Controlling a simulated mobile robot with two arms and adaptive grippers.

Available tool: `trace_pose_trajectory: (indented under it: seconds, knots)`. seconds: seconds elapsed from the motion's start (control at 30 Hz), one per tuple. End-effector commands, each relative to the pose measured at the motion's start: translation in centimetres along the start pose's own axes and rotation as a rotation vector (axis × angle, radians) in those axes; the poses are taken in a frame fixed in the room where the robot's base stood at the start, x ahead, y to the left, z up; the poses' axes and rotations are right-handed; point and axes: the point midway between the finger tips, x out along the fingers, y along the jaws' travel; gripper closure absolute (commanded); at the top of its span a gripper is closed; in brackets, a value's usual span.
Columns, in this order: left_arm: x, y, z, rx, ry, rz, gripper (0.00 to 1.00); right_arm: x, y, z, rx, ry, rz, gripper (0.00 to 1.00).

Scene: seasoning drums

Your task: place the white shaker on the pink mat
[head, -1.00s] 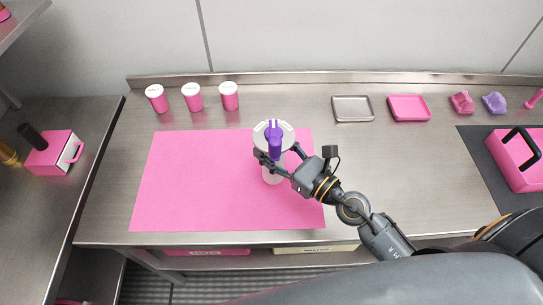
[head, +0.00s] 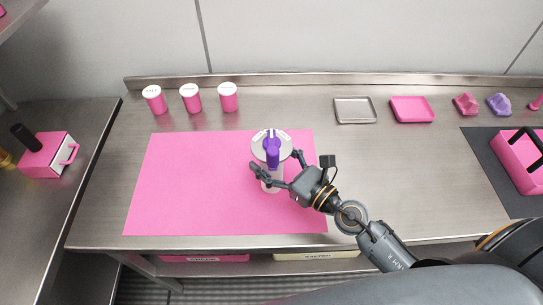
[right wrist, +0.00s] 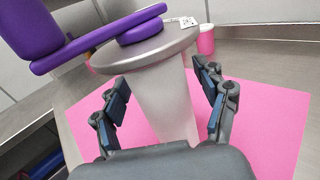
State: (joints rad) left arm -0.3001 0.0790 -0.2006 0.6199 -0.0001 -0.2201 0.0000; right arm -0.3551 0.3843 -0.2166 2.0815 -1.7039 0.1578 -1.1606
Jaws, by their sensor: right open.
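The white shaker (head: 271,180) has a grey lid and a purple handle on top. It stands upright on the pink mat (head: 190,185), near the mat's right side. In the right wrist view the shaker's pale body (right wrist: 165,100) shows between the fingers. My right gripper (head: 277,166) is open, with one finger on each side of the shaker and gaps beside its body. In the right wrist view the right gripper (right wrist: 162,103) also has its fingers spread. My left gripper is not in view.
Three pink shakers with white lids (head: 190,98) stand behind the mat. A metal tray (head: 355,110) and a pink tray (head: 412,109) lie at the back right. A pink caddy (head: 518,160) sits on a dark mat at far right. The counter right of the pink mat is mostly clear.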

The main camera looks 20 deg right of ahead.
Motion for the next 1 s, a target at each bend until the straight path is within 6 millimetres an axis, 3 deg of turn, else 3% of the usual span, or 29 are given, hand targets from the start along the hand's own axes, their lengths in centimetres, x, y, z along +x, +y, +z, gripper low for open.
trace_pose_trajectory:
  seconds: [0.23,0.7,1.0]
  knots:
    - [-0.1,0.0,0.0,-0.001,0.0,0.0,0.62,-0.3,0.0,0.2,0.0,0.002,0.0,0.27]
    - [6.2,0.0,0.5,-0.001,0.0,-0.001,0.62,-8.8,0.0,-0.6,0.001,0.003,0.0,0.27]
    - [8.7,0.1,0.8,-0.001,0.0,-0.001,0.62,-11.6,0.0,0.0,0.002,0.001,0.0,0.27]
